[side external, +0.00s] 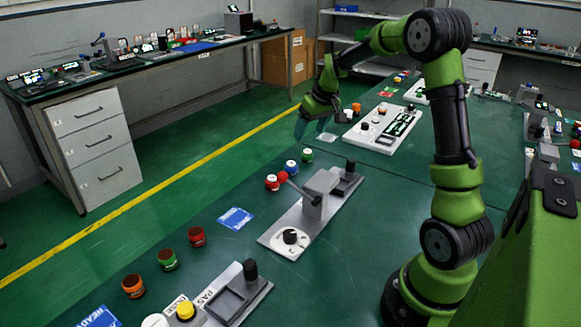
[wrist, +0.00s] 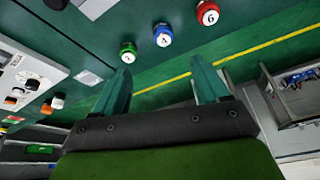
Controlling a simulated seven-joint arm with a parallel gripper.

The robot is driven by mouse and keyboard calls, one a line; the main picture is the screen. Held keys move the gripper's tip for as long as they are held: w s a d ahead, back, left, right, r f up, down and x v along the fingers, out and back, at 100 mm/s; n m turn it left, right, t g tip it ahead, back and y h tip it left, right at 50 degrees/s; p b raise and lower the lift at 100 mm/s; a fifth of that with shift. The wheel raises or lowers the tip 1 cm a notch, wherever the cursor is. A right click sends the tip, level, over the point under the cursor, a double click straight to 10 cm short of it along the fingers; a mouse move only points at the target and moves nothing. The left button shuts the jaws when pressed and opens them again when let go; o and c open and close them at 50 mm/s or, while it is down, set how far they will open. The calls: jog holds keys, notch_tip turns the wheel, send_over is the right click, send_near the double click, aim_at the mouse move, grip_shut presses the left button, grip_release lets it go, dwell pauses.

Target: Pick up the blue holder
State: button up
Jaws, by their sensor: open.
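The blue holder (side external: 291,167) is a small round blue piece with a white top. It stands on the green table in a short row, between a red holder (side external: 272,182) and a green holder (side external: 307,155). In the wrist view the blue holder (wrist: 163,35) lies beyond the fingertips, with the green holder (wrist: 128,50) to its left and the red holder (wrist: 207,13) to its right. My gripper (side external: 312,128) is above the table's far edge, apart from the row. In the wrist view its two fingers (wrist: 160,68) are spread and nothing is between them.
A white panel (side external: 383,128) with a display lies on the table near my gripper. A flat blue card (side external: 236,218) lies nearer the camera. Red, green and orange holders stand near the left edge.

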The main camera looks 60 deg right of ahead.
jog(key=n, duration=0.1)
send_near(292, 163)
notch_tip(292, 163, down, 3)
jog(key=shift+w+x, duration=0.2)
jog(key=shift+x, duration=1.45)
jog(key=shift+w+x, duration=0.25)
jog(key=shift+x, duration=1.35)
jog(key=shift+d+r, duration=0.1)
jog(key=shift+r, duration=0.05)
jog(key=c, duration=1.2)
jog(key=shift+c, duration=0.2)
jog(key=shift+r, duration=0.1)
